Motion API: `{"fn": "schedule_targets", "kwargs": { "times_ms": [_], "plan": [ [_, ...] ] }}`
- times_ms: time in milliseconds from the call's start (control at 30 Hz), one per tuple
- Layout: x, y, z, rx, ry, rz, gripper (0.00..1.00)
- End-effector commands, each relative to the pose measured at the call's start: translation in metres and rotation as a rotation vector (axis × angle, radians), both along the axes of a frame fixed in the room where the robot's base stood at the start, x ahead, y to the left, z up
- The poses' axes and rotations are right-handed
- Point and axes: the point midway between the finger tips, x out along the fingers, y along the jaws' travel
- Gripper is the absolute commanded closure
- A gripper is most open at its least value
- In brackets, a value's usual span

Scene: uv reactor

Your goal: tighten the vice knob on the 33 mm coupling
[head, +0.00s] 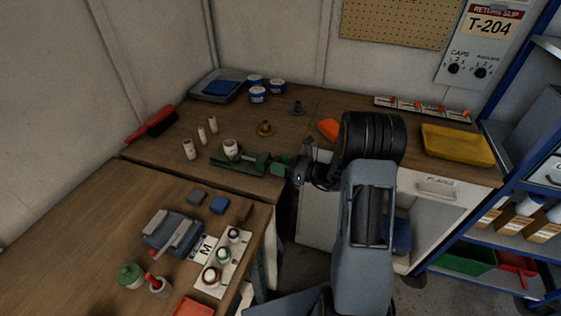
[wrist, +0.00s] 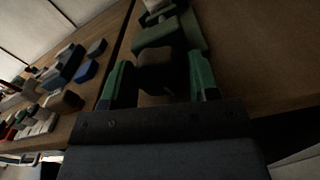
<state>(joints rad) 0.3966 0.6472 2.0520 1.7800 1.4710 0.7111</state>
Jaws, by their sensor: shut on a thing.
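The green vice (head: 237,166) lies on the back bench near its front edge. A pale cylindrical coupling (head: 231,148) stands at its jaws; whether it is the 33 mm one cannot be read. My gripper (head: 282,164) is at the right end of the vice. In the wrist view my gripper (wrist: 158,80) has its two green fingers on either side of the brownish vice knob (wrist: 158,68), shut on it. The vice body (wrist: 158,36) runs away beyond the knob, with part of the pale coupling (wrist: 156,16) at the top edge. The knob is hidden in the head view.
Several loose pale couplings (head: 190,149) stand left of the vice. An orange-brown fitting (head: 265,128) and blue-labelled tins (head: 258,95) are behind it. A yellow tray (head: 457,145) lies at the right. The front bench holds a grey-blue block tool (head: 172,232) and small pots (head: 212,275).

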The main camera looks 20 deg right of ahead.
Motion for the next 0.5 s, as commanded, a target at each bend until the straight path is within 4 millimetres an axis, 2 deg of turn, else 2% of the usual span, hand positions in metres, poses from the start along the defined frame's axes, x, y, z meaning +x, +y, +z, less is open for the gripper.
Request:
{"fn": "schedule_targets", "kwargs": {
  "times_ms": [167,200,433,500],
  "plan": [
    [-0.0001,0.0002,-0.0002,0.001,-0.002,0.000,0.69],
    [-0.0002,0.0002,-0.0002,0.001,-0.002,0.000,0.42],
    [0.0000,0.0000,-0.0002,0.001,-0.003,0.000,0.20],
    [-0.0001,0.0000,-0.0002,0.000,-0.003,-0.001,0.20]
  ]
}}
